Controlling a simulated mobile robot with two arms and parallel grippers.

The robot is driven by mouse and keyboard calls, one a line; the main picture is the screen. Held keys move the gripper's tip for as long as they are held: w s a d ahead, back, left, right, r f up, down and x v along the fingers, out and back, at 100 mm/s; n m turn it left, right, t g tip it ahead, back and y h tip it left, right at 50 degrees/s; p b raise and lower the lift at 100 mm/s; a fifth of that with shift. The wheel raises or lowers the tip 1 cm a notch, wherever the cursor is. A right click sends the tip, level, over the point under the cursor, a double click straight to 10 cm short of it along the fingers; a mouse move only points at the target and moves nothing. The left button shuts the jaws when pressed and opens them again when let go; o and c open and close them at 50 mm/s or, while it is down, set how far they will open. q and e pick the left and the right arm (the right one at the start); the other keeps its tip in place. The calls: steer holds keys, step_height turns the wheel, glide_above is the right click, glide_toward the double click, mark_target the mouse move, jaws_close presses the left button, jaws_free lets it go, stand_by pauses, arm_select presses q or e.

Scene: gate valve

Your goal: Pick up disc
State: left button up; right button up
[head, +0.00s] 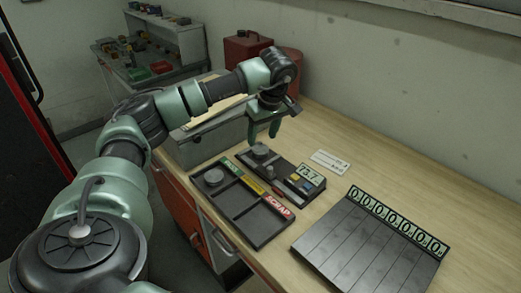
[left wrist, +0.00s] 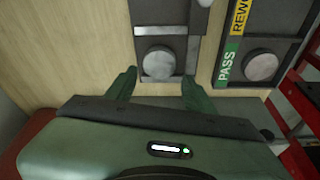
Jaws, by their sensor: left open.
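A grey round disc (head: 260,150) sits at the far end of a dark gauge (head: 284,176) with a lit readout of about 73.7. In the left wrist view this disc (left wrist: 158,63) lies between the fingertips as seen from above. A second grey disc (head: 214,177) lies in the PASS compartment of a black sorting tray (head: 262,232); it also shows in the left wrist view (left wrist: 261,67). My left gripper (head: 263,137) is open and empty, pointing down above the gauge's disc. Its exact height above the disc is hard to tell. My right gripper is not in view.
A slatted black rack (head: 365,245) with a row of zero displays stands at the right. A white label card (head: 330,162) lies behind the gauge. Bare wooden bench lies along the wall.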

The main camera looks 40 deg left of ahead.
mark_target(261, 149)
arm_select(q)
steer(key=p+x, duration=0.1)
steer(key=x, duration=0.3)
steer(key=shift+f+p, duration=0.35)
steer(key=shift+w+f, duration=0.1)
steer(key=shift+f, duration=0.2)
steer(key=c, duration=1.2)
jaws_close()
steer(key=shift+r, duration=0.1)
